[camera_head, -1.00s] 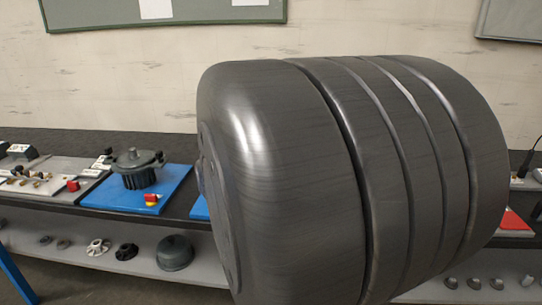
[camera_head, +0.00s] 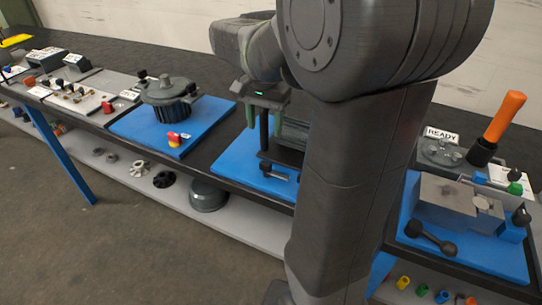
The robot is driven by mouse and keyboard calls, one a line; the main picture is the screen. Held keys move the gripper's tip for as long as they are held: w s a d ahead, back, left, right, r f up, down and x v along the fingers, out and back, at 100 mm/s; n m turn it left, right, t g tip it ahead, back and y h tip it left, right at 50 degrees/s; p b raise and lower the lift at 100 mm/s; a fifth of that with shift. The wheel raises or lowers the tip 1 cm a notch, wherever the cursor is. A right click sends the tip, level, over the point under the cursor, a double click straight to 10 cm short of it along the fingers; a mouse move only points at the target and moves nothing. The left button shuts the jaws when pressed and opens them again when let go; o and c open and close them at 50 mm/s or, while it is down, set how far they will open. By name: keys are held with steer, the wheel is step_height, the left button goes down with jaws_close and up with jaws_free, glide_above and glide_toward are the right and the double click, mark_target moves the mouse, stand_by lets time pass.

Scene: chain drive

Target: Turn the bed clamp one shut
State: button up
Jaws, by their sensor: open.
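My gripper (camera_head: 264,122) points down over the middle blue base plate (camera_head: 236,165), its two fingers apart. A dark upright post (camera_head: 264,134) shows between and below the fingers, and I see no grip on it. Below stands a dark fixture (camera_head: 284,157) with a flat bar and a small handle-like part (camera_head: 272,172). Bed clamp one may be part of this fixture, but I cannot tell which part it is or how far it is turned. My arm hides the right side of the fixture.
To the right are a grey vise-like block (camera_head: 460,203) and an orange-handled tool (camera_head: 503,117). A lower shelf (camera_head: 160,205) holds loose parts.

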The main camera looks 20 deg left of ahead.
mark_target(265, 163)
step_height(265, 163, down, 12)
steer(key=shift+f+b, duration=0.25)
steer(key=shift+b, duration=0.15)
steer(key=c, duration=1)
